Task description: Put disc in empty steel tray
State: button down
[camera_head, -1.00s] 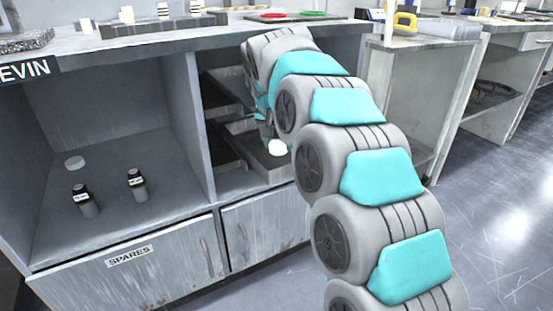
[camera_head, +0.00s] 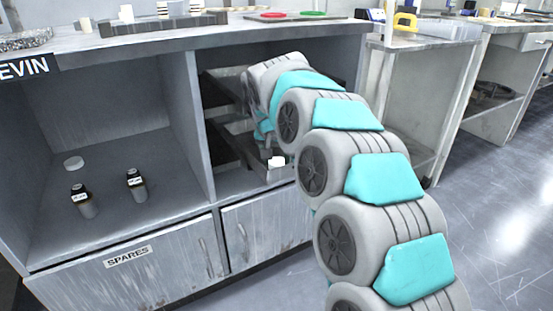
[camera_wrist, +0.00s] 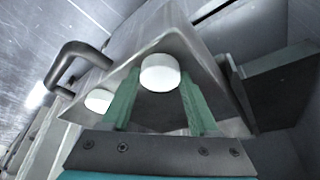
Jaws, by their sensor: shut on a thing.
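A white disc (camera_wrist: 160,72) is between the tips of my gripper's green fingers (camera_wrist: 160,98) in the wrist view, and the gripper is shut on it. The disc also shows in the head view (camera_head: 277,162), at the front of the lower steel tray (camera_head: 228,152) in the right bay. In the wrist view the steel tray (camera_wrist: 185,45) surrounds the disc closely; I cannot tell whether they touch. A second white round patch (camera_wrist: 98,100) lies left of the fingers; I cannot tell if it is another disc or a reflection. My arm hides part of the trays.
An upper tray (camera_head: 222,88) sits above the lower one. A divider (camera_head: 190,125) separates the bays. A dark bent handle (camera_wrist: 75,58) shows in the wrist view.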

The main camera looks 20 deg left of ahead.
jog(key=shift+c, duration=0.7)
grip_release()
jog(key=shift+r, duration=0.1)
jog(key=p+v, duration=0.1)
jog(key=v, duration=1.1)
